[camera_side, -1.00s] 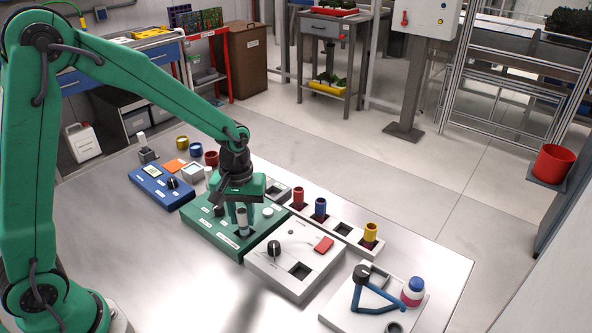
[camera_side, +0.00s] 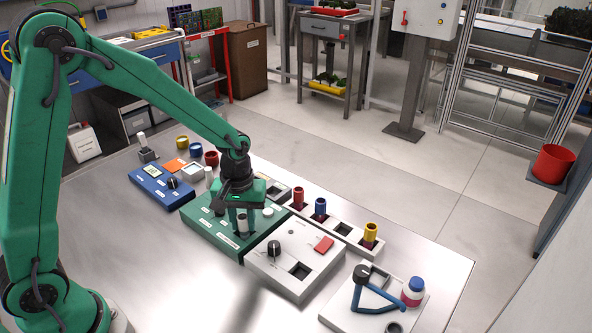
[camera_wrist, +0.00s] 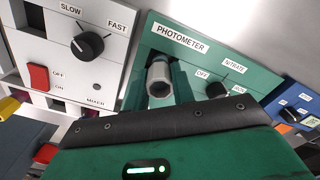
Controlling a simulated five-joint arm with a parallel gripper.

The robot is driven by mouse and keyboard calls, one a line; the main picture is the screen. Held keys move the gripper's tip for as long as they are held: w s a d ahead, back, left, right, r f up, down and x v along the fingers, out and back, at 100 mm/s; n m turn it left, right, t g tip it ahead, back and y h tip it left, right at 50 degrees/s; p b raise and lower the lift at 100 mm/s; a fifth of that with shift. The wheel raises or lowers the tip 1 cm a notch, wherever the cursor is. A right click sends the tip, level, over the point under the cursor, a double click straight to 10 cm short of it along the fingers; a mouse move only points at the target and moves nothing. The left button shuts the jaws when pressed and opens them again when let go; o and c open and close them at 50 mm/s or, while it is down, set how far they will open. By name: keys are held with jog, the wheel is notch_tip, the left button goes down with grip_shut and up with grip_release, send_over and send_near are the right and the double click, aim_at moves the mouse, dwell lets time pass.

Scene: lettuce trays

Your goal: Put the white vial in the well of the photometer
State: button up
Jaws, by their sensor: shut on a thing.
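The green photometer (camera_side: 210,232) sits mid-table; its labelled panel also shows in the wrist view (camera_wrist: 215,55). My gripper (camera_side: 242,222) points down over it, shut on the white vial (camera_side: 243,226).
A white mixer box (camera_side: 295,262) with a black knob and red switch stands right of the photometer. A blue instrument (camera_side: 160,186) is to its left. Red, blue and yellow vials stand in a rack (camera_side: 343,232) behind.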

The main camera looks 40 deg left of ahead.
jog(key=shift+f, duration=0.1)
dwell(0.3)
jog(key=o, duration=1)
jog(key=shift+o, duration=0.2)
jog(key=shift+r, duration=3.75)
notch_tip(320, 180, up, 9)
jog(key=shift+f, duration=0.2)
jog(key=shift+s+r, duration=0.1)
